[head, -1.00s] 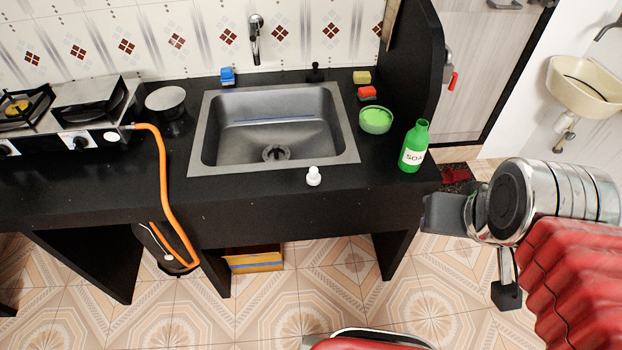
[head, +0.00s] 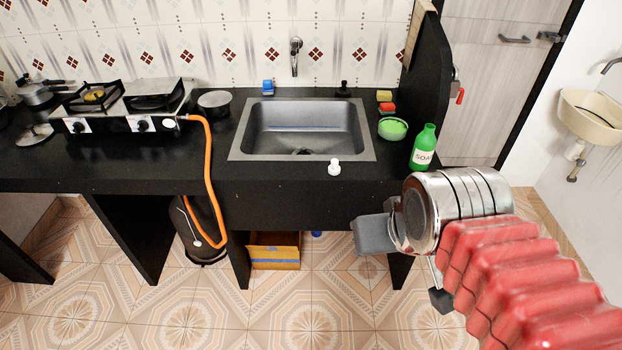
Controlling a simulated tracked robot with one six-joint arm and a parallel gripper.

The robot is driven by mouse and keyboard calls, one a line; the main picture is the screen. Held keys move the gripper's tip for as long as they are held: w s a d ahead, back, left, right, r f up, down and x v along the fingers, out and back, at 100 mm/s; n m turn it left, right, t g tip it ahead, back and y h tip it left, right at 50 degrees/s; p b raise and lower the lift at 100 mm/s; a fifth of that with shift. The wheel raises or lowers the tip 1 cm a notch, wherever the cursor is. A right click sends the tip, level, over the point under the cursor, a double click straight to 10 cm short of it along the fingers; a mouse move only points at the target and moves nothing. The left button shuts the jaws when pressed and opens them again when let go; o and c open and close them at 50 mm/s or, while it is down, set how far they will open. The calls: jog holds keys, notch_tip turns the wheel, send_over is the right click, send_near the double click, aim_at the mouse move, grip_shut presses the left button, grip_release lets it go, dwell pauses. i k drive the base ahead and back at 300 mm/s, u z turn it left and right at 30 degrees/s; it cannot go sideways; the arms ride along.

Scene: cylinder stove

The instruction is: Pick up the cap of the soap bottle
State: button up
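The white soap bottle cap (head: 334,167) stands on the front edge of the black counter, just in front of the sink. The green soap bottle (head: 423,148) stands upright without a cap on the counter's right end, apart from the cap. My gripper (head: 408,268) is in front of the counter, below and to the right of the cap. Its two dark fingers are spread wide apart with nothing seen between them. It is not touching the cap or the bottle.
The steel sink (head: 370,154) lies behind the cap. A green bowl (head: 393,129) and sponges (head: 387,108) sit right of it. A stove (head: 140,122) with an orange hose (head: 208,170) is at left. A dark upright panel (head: 424,65) stands at the counter's right end.

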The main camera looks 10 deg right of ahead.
aim_at(333, 169)
jog(key=u, duration=0.6)
jog(key=k, duration=0.85)
jog(key=u, duration=0.65)
jog(key=i, duration=2.05)
jog(key=z, duration=1.1)
jog(key=i, duration=0.65)
jog(key=z, duration=0.45)
